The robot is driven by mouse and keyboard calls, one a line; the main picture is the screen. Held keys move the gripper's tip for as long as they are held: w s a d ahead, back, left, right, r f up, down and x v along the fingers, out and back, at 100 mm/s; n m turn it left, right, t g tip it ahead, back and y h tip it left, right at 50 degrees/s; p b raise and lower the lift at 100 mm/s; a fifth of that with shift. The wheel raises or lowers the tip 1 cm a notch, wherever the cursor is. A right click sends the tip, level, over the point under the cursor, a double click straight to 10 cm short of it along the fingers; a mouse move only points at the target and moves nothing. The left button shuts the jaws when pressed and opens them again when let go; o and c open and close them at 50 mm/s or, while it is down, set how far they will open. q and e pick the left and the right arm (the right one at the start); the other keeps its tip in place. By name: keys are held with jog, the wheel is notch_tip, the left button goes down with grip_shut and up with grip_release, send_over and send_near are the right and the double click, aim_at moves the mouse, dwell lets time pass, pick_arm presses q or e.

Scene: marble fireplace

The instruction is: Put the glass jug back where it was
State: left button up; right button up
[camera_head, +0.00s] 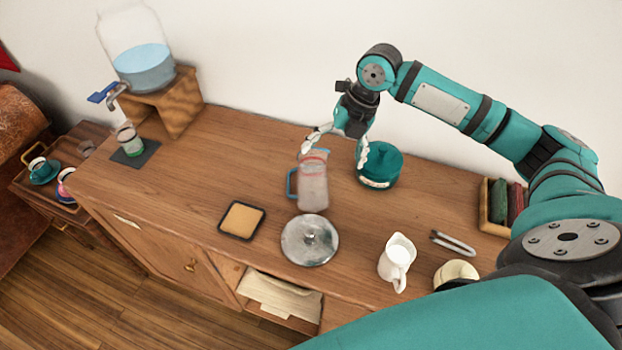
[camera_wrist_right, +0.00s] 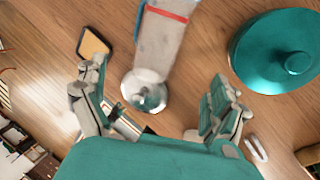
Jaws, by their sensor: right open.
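The glass jug (camera_head: 314,187), clear with a red band and a blue handle on its left, stands upright on the wooden sideboard (camera_head: 240,155). It also shows in the right wrist view (camera_wrist_right: 160,45), beyond the fingers and roughly in line with the gap between them. My right gripper (camera_head: 337,150) is open and empty, just above and behind the jug to its right. One finger overlaps the jug's rim in the head view; whether they touch I cannot tell. My left gripper is not in view.
A teal lidded pot (camera_head: 380,168) stands close right of the jug. A round metal lid (camera_head: 310,240) lies in front, with a framed tan square (camera_head: 241,220) to its left. A white pitcher (camera_head: 397,262) and tongs (camera_head: 453,243) are at right. A water dispenser (camera_head: 143,66) stands back left.

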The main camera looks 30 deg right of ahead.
aim_at(317, 176)
jog(key=x, duration=0.5)
jog(key=shift+f+p, duration=0.2)
jog(key=shift+p, duration=0.2)
jog(key=x, duration=0.2)
jog(key=shift+w+a+f+p, duration=0.15)
jog(key=shift+a+f+p, duration=0.15)
jog(key=shift+p, duration=0.1)
jog(key=p+x, duration=0.1)
jog(key=x, duration=0.2)
jog(key=shift+w+a+f, duration=0.15)
jog(key=shift+w+f, duration=0.05)
jog(key=shift+f, duration=0.4)
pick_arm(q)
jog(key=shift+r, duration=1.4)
pick_arm(e)
jog(key=shift+f, duration=0.3)
jog(key=c, duration=1.7)
jog(key=shift+r, duration=0.15)
